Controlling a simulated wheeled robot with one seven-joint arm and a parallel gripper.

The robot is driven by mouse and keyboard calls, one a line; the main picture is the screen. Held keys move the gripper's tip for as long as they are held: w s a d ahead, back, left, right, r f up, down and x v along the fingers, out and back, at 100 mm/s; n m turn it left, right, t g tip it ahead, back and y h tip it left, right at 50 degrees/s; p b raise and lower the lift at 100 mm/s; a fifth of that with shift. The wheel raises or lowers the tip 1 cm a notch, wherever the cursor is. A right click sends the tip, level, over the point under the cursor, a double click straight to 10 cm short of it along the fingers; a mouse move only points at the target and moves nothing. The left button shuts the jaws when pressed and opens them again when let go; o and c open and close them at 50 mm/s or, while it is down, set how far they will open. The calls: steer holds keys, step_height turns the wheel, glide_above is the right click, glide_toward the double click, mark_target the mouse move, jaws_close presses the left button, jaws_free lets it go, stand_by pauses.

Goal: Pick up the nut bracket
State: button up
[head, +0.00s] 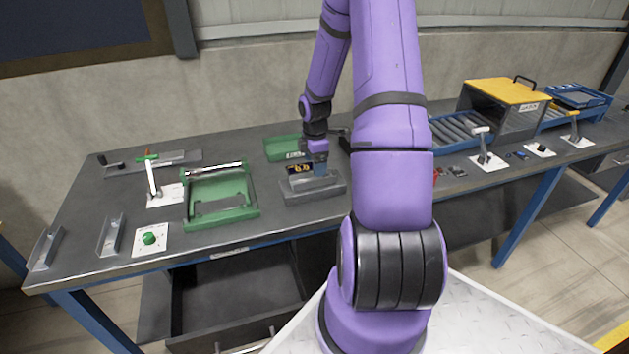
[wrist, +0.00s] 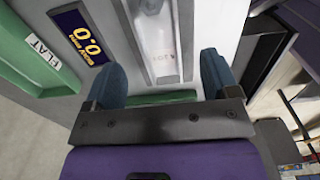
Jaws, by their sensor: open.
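A pale metal channel-shaped part (wrist: 160,45), which looks like the nut bracket, lies on a grey block between my fingers in the wrist view; faint lettering marks its near end. My gripper (wrist: 161,78) is open, with one blue-grey fingertip on each side of the part. I cannot tell whether the fingers touch it. In the head view my gripper (head: 319,166) points down over the grey gauge block (head: 318,192), and the part is hidden there.
A display reading 0.0 (wrist: 83,36) is beside the part. A green tray labelled FLAT (head: 280,150) stands behind. A green frame (head: 250,211) and two metal channels (head: 111,237) are to the left. A yellow-topped box (head: 505,92) and roller conveyor are right.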

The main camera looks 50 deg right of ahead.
mark_target(306, 180)
steer(key=shift+f, duration=2.6)
steer(key=c, duration=1.1)
steer(key=shift+c, duration=0.2)
steer(key=shift+w+r, duration=0.1)
steer(key=shift+r, duration=0.1)
